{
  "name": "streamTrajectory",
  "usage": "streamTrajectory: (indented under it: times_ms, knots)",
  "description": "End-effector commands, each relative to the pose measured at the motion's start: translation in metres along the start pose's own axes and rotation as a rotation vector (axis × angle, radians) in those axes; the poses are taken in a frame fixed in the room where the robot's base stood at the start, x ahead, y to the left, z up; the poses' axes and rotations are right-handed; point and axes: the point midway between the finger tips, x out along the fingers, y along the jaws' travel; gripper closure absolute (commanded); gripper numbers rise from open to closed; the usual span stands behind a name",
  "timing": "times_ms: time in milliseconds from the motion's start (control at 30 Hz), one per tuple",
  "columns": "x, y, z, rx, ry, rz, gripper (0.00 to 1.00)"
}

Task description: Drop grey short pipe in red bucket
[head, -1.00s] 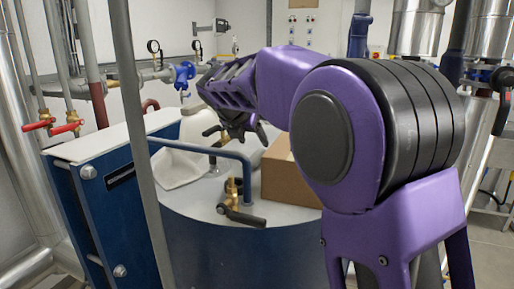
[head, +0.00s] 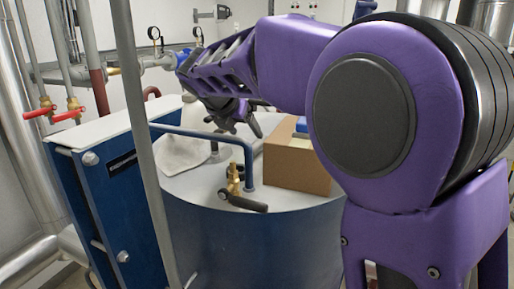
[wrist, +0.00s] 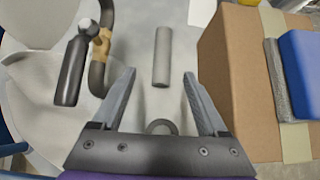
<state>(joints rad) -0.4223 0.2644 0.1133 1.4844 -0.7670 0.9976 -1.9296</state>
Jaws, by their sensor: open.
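A grey short pipe (wrist: 163,55) lies on the light tank top in the wrist view, pointing away from me. My gripper (wrist: 159,77) is open and empty, with its fingers on either side of the line of the pipe. In the head view my gripper (head: 236,122) hangs over the tank top, left of the cardboard box, and I cannot make out the pipe there. I see no red bucket in either view.
A cardboard box (wrist: 232,80) stands close right of the gripper, with a blue object (wrist: 302,65) on it. A blue pipe rail (head: 205,133) crosses the tank's near side.

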Motion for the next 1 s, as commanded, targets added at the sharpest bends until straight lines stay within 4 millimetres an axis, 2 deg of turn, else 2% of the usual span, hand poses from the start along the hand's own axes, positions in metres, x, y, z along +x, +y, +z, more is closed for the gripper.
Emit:
streamTrajectory:
  times_ms: [33, 133, 467, 733, 833, 1000]
  knots:
    - [0.013, -0.001, -0.001, 0.000, 0.002, -0.003, 0.24]
    - [0.029, -0.001, 0.000, 0.000, 0.001, -0.002, 0.24]
    - [0.050, -0.002, 0.002, 0.001, 0.000, -0.002, 0.24]
    - [0.089, -0.005, 0.006, 0.000, 0.001, -0.002, 0.24]
    - [0.095, -0.005, 0.006, 0.000, 0.000, 0.000, 0.24]
    - [0.095, -0.005, 0.006, 0.000, -0.001, 0.000, 0.24]
